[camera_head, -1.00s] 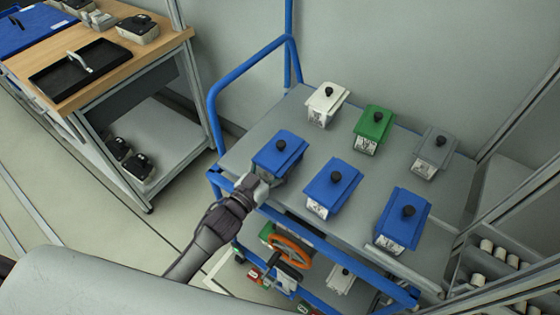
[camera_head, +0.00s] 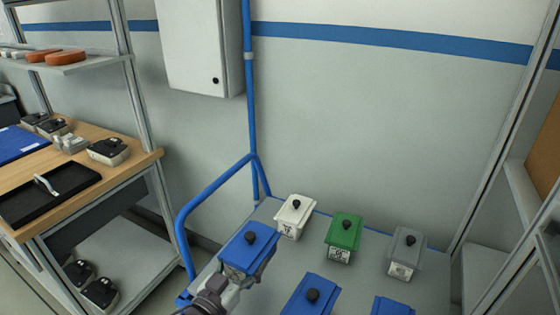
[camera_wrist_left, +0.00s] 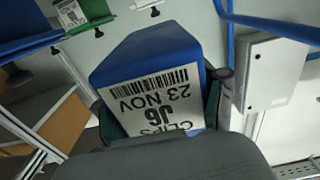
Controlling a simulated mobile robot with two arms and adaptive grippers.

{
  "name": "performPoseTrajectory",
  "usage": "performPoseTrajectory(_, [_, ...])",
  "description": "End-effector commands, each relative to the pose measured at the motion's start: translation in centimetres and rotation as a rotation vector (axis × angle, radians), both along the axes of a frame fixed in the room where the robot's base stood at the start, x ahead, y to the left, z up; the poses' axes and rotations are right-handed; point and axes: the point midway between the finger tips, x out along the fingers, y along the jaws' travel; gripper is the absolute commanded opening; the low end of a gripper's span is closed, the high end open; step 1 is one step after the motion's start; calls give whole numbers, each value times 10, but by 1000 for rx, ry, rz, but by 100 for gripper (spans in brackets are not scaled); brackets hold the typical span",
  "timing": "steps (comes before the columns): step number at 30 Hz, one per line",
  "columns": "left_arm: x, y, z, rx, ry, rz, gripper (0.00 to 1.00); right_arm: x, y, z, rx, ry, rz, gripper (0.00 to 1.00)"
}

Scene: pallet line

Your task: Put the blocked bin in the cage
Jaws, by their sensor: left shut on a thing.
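My left gripper (camera_head: 243,281) is shut on a blue bin (camera_head: 248,245) with a black knob on its lid. The bin is at the near left of the grey cart top (camera_head: 372,268), and appears slightly raised from it. In the left wrist view the held bin (camera_wrist_left: 150,55) fills the middle, between the fingers; its label reads "CLIPS J6 23 NOV", upside down. Two other blue bins (camera_head: 311,296) (camera_head: 392,306) are cut off at the bottom edge. I cannot tell which bin is called blocked, and no cage is clearly recognisable. My right gripper is not in view.
A white bin (camera_head: 294,216), a green bin (camera_head: 344,236) and a grey bin (camera_head: 405,252) stand along the cart's back. The cart's blue rail (camera_head: 210,192) rises at left. A wooden bench (camera_head: 122,172) stands left; a grey wall cabinet (camera_head: 199,50) hangs above.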

Motion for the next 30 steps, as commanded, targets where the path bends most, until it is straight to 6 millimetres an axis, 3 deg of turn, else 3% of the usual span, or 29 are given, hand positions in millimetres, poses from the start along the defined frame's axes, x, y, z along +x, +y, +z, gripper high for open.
performPoseTrajectory(4, [-19,-4,4,-8,-2,17,8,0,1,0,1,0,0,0])
performPoseTrajectory(8, [-53,0,8,-11,1,76,8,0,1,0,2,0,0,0])
performPoseTrajectory(12, [-91,18,15,-9,4,179,8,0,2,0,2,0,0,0])
performPoseTrajectory(18, [-132,51,24,-3,1,317,8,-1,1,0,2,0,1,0])
performPoseTrajectory(24, [-151,68,30,-1,-4,383,8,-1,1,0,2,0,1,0])
performPoseTrajectory(30, [-153,70,31,-3,-6,390,8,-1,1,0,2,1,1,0])
